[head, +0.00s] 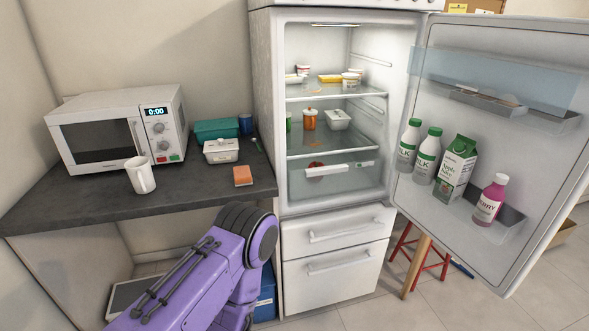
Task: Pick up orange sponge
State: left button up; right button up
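The orange sponge (243,176) lies flat on the dark counter (90,206), near its right end and front edge, just left of the fridge. Nothing touches it. My purple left arm shows below the counter's front edge, under the sponge in the picture. Its gripper is out of the picture or hidden. My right gripper and arm are not in view.
A white lidded container (221,152) and a teal box (216,129) stand behind the sponge. A white mug (140,176) and a microwave (118,130) are to the left. The fridge (335,262) stands at the right, its door (480,110) wide open. Counter between mug and sponge is clear.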

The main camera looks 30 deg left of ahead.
aim_at(242, 175)
jog(key=z, duration=0.25)
jog(key=i, duration=0.75)
jog(key=u, duration=0.85)
jog(key=i, duration=0.75)
jog(key=u, duration=0.4)
